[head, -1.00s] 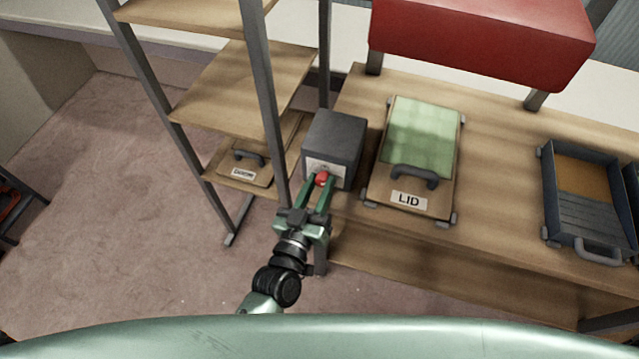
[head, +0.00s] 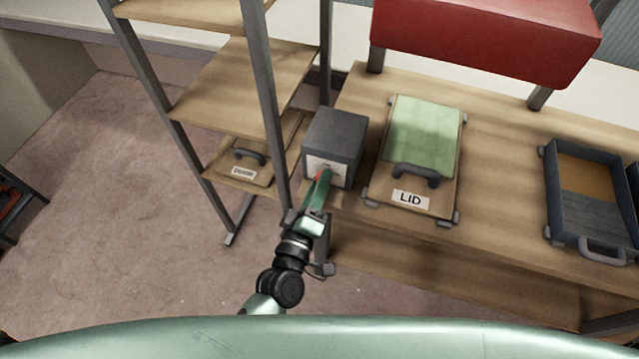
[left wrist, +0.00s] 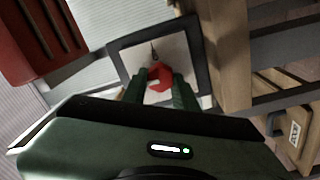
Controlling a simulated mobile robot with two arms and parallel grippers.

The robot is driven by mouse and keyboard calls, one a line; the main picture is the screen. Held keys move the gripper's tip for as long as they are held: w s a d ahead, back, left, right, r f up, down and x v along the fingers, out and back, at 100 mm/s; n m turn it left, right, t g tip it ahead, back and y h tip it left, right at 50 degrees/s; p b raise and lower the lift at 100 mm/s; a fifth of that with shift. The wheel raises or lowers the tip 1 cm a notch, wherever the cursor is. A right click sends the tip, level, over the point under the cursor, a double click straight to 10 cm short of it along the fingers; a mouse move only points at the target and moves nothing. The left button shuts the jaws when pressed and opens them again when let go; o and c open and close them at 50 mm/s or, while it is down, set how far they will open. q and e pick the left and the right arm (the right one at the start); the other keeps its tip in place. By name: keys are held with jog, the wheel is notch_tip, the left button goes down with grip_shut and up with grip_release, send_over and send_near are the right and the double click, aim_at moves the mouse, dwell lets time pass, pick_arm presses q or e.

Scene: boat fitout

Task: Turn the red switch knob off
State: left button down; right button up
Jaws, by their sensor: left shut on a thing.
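The red switch knob (left wrist: 159,76) sits on the white front plate (left wrist: 177,49) of a dark grey box (head: 337,136). The box stands at the left end of the wooden bench. My left gripper (head: 322,182) reaches the box front and is shut on the knob, with one green finger on each side of it in the left wrist view (left wrist: 160,88). In the head view only a bit of the red knob (head: 319,174) shows past the fingers. A small dark mark shows on the plate by the knob. My right gripper is not in view.
Right of the box lies a board labelled LID (head: 410,199) with a green panel and dark handle. A dark blue tray (head: 590,205) is farther right. A shelf rack post (head: 266,100) stands close left of my arm. A red case (head: 484,38) is raised behind.

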pick_arm(q)
jog(key=shift+n, duration=0.6)
jog(key=c, duration=1.1)
grip_release()
jog(key=b+v, duration=0.1)
jog(key=v, duration=0.6)
jog(key=shift+s+b, duration=0.3)
jog(key=shift+s, duration=0.1)
jog(key=shift+a, duration=0.1)
